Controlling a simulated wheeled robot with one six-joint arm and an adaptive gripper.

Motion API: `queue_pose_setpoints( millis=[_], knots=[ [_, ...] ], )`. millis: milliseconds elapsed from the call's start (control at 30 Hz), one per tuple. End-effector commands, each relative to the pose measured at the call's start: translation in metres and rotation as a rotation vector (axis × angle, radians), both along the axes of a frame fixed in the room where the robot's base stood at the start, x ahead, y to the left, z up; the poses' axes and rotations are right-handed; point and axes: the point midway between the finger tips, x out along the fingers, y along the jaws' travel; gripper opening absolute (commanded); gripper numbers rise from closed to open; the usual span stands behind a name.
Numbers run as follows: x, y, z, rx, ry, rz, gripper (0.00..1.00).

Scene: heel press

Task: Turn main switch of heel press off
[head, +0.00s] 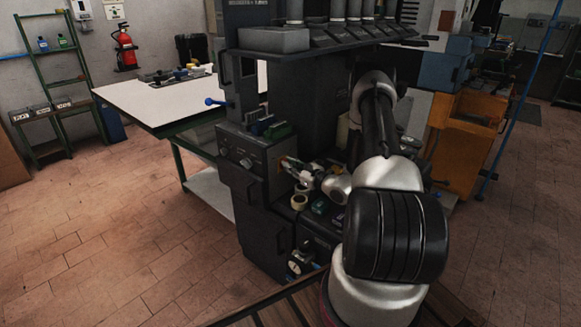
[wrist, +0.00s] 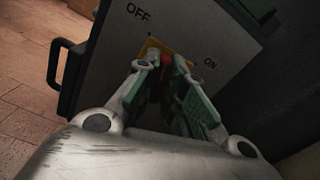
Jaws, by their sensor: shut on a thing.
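The heel press (head: 262,190) is a tall dark machine in the middle of the head view. Its main switch (wrist: 167,62) shows in the wrist view as a red handle on a yellow plate (wrist: 153,45), between an OFF label on the left and an ON label on the right. My gripper (wrist: 166,70) has its fingers closed around the red handle, which they partly hide. In the head view my gripper (head: 286,165) reaches the side of the press's control box. The handle's exact angle is hard to make out.
A black door handle (wrist: 58,75) sticks out left of the switch panel. Rolls of tape (head: 299,201) and small items lie on the press ledge below my gripper. A white-topped table (head: 140,100) stands behind left. The floor at the left is clear.

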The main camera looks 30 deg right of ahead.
Motion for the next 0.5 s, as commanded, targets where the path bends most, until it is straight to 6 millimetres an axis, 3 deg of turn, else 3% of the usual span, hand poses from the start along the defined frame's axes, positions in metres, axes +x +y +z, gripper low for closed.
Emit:
queue_pose_setpoints(
  millis=[500],
  knots=[
    [-0.0006,0.002,-0.0013,-0.379,-0.138,0.0,0.0]
  ],
)
